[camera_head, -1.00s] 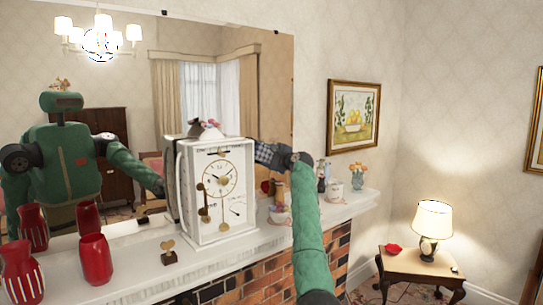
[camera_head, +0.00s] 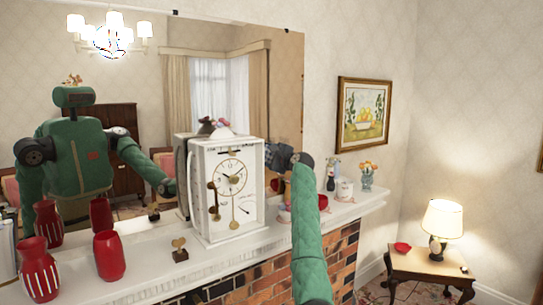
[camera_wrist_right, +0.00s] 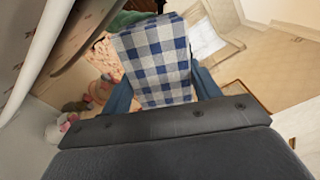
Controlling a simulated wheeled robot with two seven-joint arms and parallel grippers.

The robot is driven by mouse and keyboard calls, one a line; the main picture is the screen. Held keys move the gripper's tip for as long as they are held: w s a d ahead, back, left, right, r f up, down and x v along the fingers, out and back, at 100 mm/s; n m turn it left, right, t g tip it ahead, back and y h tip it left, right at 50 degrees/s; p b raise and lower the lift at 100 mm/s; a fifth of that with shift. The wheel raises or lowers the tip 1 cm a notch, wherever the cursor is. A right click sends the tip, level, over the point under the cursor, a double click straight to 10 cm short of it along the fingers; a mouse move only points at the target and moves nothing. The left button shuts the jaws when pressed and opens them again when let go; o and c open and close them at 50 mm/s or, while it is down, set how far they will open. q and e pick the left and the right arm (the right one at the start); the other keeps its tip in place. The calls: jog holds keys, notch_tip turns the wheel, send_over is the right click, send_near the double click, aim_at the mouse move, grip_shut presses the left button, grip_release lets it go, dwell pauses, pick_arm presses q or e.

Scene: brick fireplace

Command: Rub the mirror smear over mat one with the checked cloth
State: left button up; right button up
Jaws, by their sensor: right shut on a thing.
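The mirror (camera_head: 215,40) hangs above the white mantel, and it reflects my body. My right gripper (camera_head: 278,157) is by the mirror's right part, just right of the white clock. It is shut on the blue and white checked cloth (camera_wrist_right: 158,62), which spreads out past the fingers in the right wrist view. In the head view the cloth is hard to make out against the dark gripper. I cannot make out a smear on the glass for certain. I see no mat that I can tell as mat one. My left gripper is not in view.
The tall white clock (camera_head: 228,190) stands close left of my right gripper. Red vases (camera_head: 108,256) and a small heart ornament (camera_head: 180,250) stand left on the mantel (camera_head: 215,258). A flower vase (camera_head: 367,178) stands right. A lamp (camera_head: 441,220) is on a side table.

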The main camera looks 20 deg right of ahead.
notch_tip(320, 180, up, 2)
jog(key=shift+r+p, duration=0.1)
jog(key=shift+p, duration=0.4)
jog(key=shift+d, duration=0.1)
jog(key=w+d+b, duration=0.1)
jog(key=w+d, duration=0.3)
jog(key=d, duration=0.7)
jog(key=shift+d, duration=0.2)
dwell(0.9)
jog(key=shift+w+a, duration=0.1)
jog(key=shift+a, duration=0.1)
jog(key=s+a, duration=0.2)
jog(key=a, duration=0.3)
jog(key=shift+a+p, duration=0.35)
jog(key=shift+p, duration=0.1)
